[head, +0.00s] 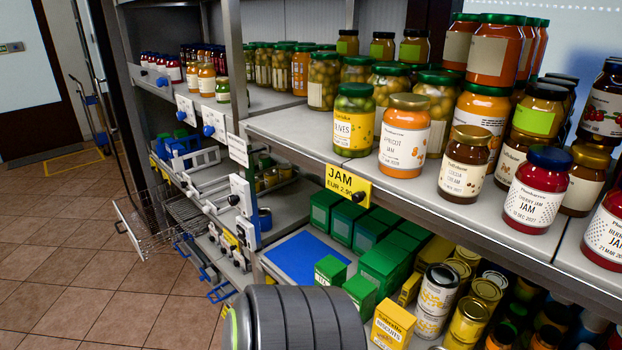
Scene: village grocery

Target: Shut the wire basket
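The wire basket (150,238) is at the left, low on the shelf unit. It is pulled out and juts into the aisle over the tiled floor. Its front faces left, and its back end runs toward the shelf unit, where other wire racks and fittings partly crowd the view. It looks empty, as far as its mesh shows. Neither of my grippers shows in the head view. Only a dark ribbed part of my own body fills the bottom middle.
A metal shelf (290,125) with jars of jam and olives runs across the right. A yellow price tag (348,184) hangs on its edge. Green boxes (384,268) and cans (437,290) stand below. Tiled floor (75,285) at the left is clear.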

